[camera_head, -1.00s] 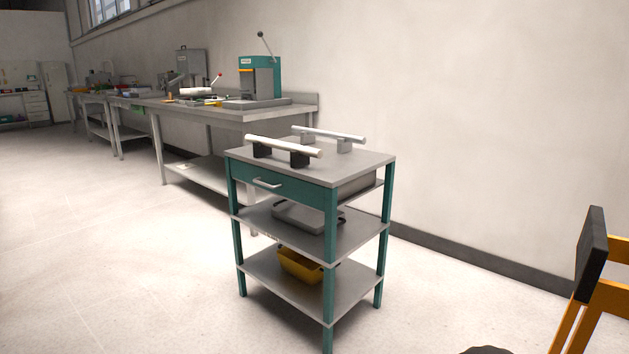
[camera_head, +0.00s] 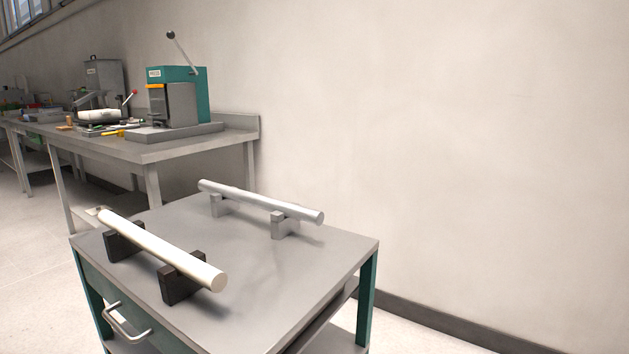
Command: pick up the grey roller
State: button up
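The grey roller (camera_head: 258,201) lies level across two light grey blocks (camera_head: 284,224) at the back of the teal and grey cart. A second, cream-white roller (camera_head: 160,248) rests on two black blocks (camera_head: 181,278) nearer the front left of the same cart top. The two rollers lie roughly parallel with a bare strip between them. Both rollers are fully visible. My gripper does not show in the head view now.
The cart top (camera_head: 300,285) is bare at its right and front right. A drawer handle (camera_head: 127,322) sticks out at the cart's front left. A workbench (camera_head: 170,150) with a teal press (camera_head: 185,95) stands behind left. A plain wall (camera_head: 430,140) runs behind the cart.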

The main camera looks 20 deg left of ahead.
aim_at(292, 210)
jog(key=i+l, duration=0.1)
jog(key=i, duration=0.4)
jog(key=i+l+u, duration=0.15)
jog(key=i, duration=0.3)
